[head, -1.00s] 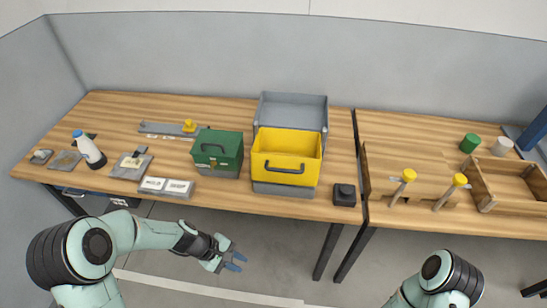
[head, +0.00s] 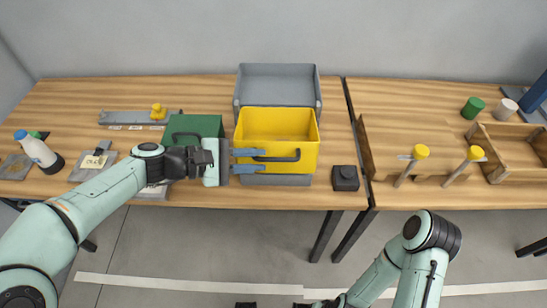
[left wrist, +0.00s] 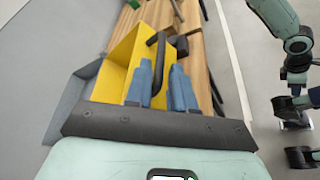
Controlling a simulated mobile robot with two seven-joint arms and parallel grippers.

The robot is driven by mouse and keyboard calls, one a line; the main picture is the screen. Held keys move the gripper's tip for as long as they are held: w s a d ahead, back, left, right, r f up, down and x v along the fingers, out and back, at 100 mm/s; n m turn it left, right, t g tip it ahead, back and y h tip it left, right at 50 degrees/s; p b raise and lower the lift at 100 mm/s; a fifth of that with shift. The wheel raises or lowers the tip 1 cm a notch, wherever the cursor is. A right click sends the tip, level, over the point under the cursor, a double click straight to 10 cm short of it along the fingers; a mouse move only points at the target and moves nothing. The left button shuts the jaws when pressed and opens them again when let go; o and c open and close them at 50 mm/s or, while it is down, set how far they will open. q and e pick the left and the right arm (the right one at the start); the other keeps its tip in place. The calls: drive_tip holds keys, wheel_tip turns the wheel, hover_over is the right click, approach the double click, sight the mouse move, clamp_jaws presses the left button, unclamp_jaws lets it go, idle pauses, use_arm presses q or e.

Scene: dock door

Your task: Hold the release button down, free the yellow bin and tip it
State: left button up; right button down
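The yellow bin (head: 305,138) sits upright on a grey base in front of a grey tray (head: 278,84). Its dark handle (head: 284,158) is on the front wall and also shows in the left wrist view (left wrist: 158,50). My left gripper (head: 262,161) is open at the bin's front, its blue fingers above and below the handle's left part. I cannot tell if they touch it. A black block with a round top (head: 345,178), perhaps the release button, stands right of the bin.
A green box (head: 195,125) stands left of the bin, partly behind my left arm. A white bottle (head: 36,150) and a rail with a yellow knob (head: 157,111) are further left. Two yellow-topped posts (head: 421,152) and a wooden crate (head: 480,151) are at the right.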

sight(268, 158)
use_arm(q)
drive_tip(key=x, duration=0.5)
drive_tip(key=shift+w, duration=0.1)
clamp_jaws()
drive_tip(key=shift+r, duration=0.1)
